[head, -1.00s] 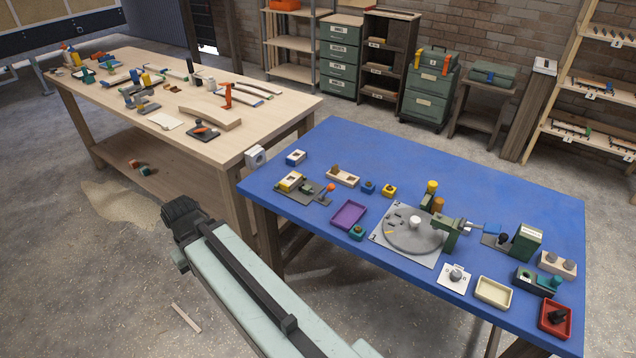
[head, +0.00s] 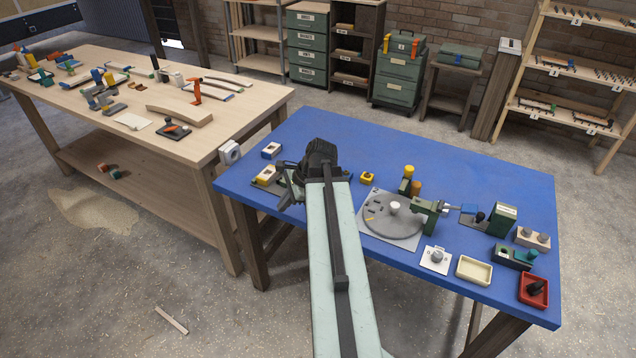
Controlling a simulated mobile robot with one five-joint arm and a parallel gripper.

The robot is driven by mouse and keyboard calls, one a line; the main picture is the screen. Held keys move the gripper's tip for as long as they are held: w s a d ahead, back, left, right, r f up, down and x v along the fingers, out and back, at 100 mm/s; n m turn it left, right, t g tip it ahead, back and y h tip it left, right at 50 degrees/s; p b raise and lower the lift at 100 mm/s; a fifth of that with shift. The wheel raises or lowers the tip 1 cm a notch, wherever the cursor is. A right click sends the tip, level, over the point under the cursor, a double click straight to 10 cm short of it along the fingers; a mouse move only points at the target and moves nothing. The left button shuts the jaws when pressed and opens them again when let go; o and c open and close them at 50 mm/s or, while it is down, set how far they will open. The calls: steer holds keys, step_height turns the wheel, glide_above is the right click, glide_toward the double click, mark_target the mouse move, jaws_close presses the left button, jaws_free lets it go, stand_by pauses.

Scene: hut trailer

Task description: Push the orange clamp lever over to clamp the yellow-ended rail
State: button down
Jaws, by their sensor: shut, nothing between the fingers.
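A yellow-ended block (head: 266,174), which looks like the end of the rail, sits on a dark base plate at the left end of the blue table. The orange-knobbed clamp lever at the right of that plate is hidden now behind my arm and wrist. My gripper (head: 288,190) is low over the right part of the plate, just right of the yellow end, and partly hidden by my own wrist. It is shut with nothing seen in it. Whether it touches the lever cannot be told.
The blue table (head: 450,165) also holds a grey round turntable (head: 392,221), a small yellow block (head: 368,177), a cream tray (head: 474,270) and a red tray (head: 534,290). A wooden workbench (head: 100,70) with tools stands at the left. The table's back middle is clear.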

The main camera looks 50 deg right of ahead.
steer(key=s+d+r+m+t, duration=0.2)
steer(key=s+d+m, duration=0.3)
steer(key=d, duration=0.3)
steer(key=s+d+r+m+t+h, duration=0.1)
steer(key=s+d+r+m, duration=0.1)
steer(key=s+d+m, duration=0.3)
steer(key=d+m, duration=0.2)
steer(key=d, duration=0.2)
steer(key=shift+s+t+h, duration=0.3)
steer(key=shift+s+t, duration=0.1)
steer(key=b+x, duration=0.7)
steer(key=x, duration=0.3)
steer(key=shift+f, duration=0.3)
steer(key=w+r+p, duration=0.2)
steer(key=w, duration=0.1)
steer(key=shift+r, duration=0.2)
steer(key=shift+w, duration=0.35)
